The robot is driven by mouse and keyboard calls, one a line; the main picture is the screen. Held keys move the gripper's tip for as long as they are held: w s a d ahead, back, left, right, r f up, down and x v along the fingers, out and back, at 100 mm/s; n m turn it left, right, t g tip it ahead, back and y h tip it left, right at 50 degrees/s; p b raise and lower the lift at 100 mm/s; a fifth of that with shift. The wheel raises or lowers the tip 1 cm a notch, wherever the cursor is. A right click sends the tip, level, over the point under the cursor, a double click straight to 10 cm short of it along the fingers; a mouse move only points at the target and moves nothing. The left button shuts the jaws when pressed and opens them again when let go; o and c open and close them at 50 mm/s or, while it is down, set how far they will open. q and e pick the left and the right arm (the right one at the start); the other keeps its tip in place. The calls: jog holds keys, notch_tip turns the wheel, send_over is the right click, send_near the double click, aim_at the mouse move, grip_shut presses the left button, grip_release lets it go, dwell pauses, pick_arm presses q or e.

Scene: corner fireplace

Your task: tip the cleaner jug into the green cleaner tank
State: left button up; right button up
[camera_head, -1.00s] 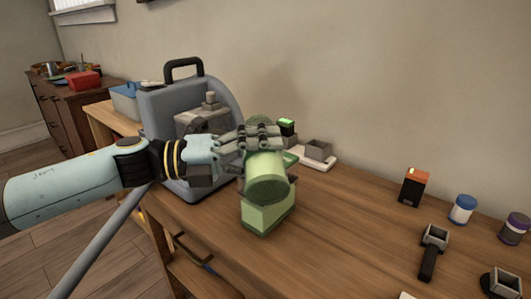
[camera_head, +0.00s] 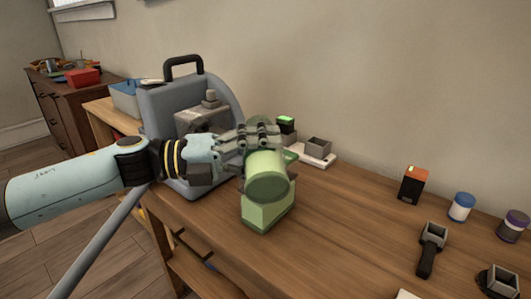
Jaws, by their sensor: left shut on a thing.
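The cleaner jug (camera_head: 266,176) is a pale green, rounded vessel in the middle of the view. It is tilted, with its darker green round end toward me. My left gripper (camera_head: 258,138) is shut on it from behind and above. The green cleaner tank (camera_head: 266,212) is a light green box on the wooden table, directly under the jug. The jug hides the tank's top, so I cannot tell whether they touch or whether anything flows. My right gripper is not in view.
A grey machine with a black handle (camera_head: 183,66) stands behind my left arm. A white scale-like base with a grey cup (camera_head: 318,148) is behind the tank. An orange-black box (camera_head: 412,184), small jars (camera_head: 461,207) and a black-handled tool (camera_head: 428,258) lie right. The table's middle right is clear.

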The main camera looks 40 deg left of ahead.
pick_arm(q)
jog(key=shift+d+f+n+p, duration=0.1)
jog(key=shift+n+p, duration=0.5)
jog(key=shift+n, duration=0.2)
dwell(1.0)
